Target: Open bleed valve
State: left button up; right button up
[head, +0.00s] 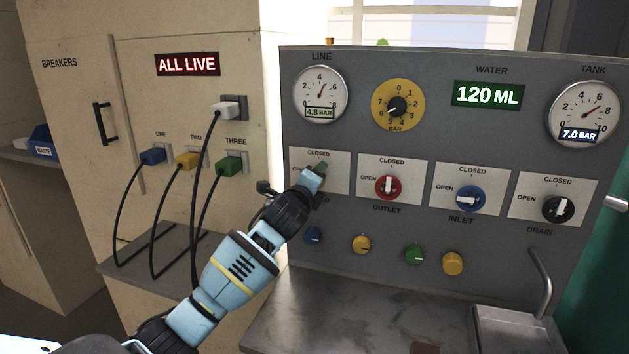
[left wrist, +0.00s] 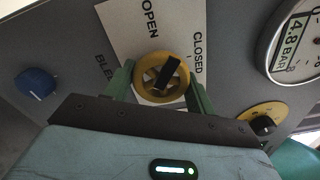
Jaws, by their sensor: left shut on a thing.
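The bleed valve is a round yellow knob (left wrist: 148,92) with a black pointer bar, on a white plate (left wrist: 128,28) marked OPEN and CLOSED, in the left wrist view. The bar slants between the two words. My left gripper (left wrist: 161,94) has a green finger on each side of the knob and is shut on it. My right gripper is not in view.
To the right are the red outlet valve (head: 388,187), blue inlet valve (head: 469,198) and black drain valve (head: 558,208). The line gauge (head: 320,94) reads 4.8 bar. Cables plug into the breaker cabinet (head: 75,110) close left of my arm. A counter (head: 345,315) lies below.

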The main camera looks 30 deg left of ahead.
pick_arm(q)
jog(key=n, duration=0.3)
jog(key=shift+n, duration=0.4)
jog(key=shift+r+n, duration=0.1)
jog(key=shift+n, duration=1.7)
jog(key=o, duration=1)
jog(key=shift+s, duration=0.1)
jog(key=shift+v, duration=3.85)
